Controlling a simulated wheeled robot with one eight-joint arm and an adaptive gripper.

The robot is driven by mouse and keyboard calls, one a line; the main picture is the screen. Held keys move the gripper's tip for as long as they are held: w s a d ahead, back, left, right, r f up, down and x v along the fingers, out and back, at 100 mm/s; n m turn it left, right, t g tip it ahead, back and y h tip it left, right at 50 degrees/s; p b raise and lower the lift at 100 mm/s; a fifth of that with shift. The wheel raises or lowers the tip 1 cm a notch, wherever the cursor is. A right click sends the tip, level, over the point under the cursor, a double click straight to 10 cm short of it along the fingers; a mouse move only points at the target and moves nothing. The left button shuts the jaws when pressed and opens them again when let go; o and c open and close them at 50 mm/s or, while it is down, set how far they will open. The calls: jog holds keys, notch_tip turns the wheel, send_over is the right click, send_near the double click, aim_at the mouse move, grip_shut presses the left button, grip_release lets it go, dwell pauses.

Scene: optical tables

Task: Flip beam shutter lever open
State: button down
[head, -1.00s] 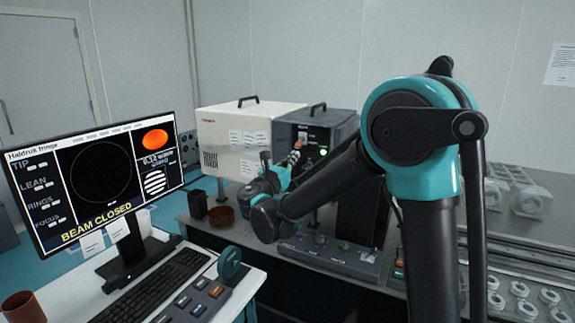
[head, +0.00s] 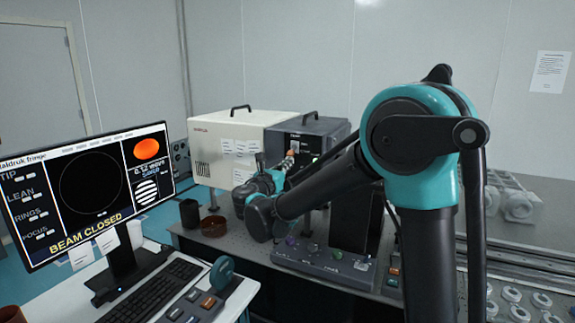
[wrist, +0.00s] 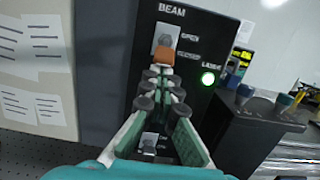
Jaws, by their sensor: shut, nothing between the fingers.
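The beam shutter lever (wrist: 163,56) has an orange tip and a grey stem. It sits on a black panel (wrist: 205,40) marked BEAM, OPEN and CLOSED, with its tip low, toward the CLOSED label. My gripper (wrist: 160,76) is shut and empty, its fingertips just below the orange tip; I cannot tell if they touch it. In the head view my gripper (head: 284,166) reaches the front of the dark shutter box (head: 325,128), and the lever there is mostly hidden. The monitor (head: 85,190) reads BEAM CLOSED.
A green lamp (wrist: 208,78) glows right of the lever, and a second switch (wrist: 149,143) sits lower on the panel. A cream box (head: 215,140) adjoins the shutter box. A knob panel (head: 325,262), a dark cup (head: 189,213) and a brown dish (head: 213,226) stand on the table.

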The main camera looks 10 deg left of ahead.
aim_at(290, 154)
jog(key=shift+s+r+g, duration=0.15)
jog(key=shift+r+g, duration=0.05)
jog(key=shift+g, duration=0.2)
jog(key=r+g+y, duration=0.1)
jog(key=g, duration=0.1)
jog(key=r+g+y, duration=0.1)
jog(key=r+g, duration=0.1)
jog(key=g, duration=0.1)
jog(key=s+r+g, duration=0.1)
jog(key=g, duration=0.1)
jog(key=shift+a+r+g+y, duration=0.2)
jog(key=shift+r+g+y, duration=0.05)
jog(key=shift+g+y, duration=0.15)
jog(key=shift+f, duration=0.1)
jog(key=shift+r, duration=0.2)
jog(key=shift+r, duration=0.6)
jog(key=shift+r, duration=0.1)
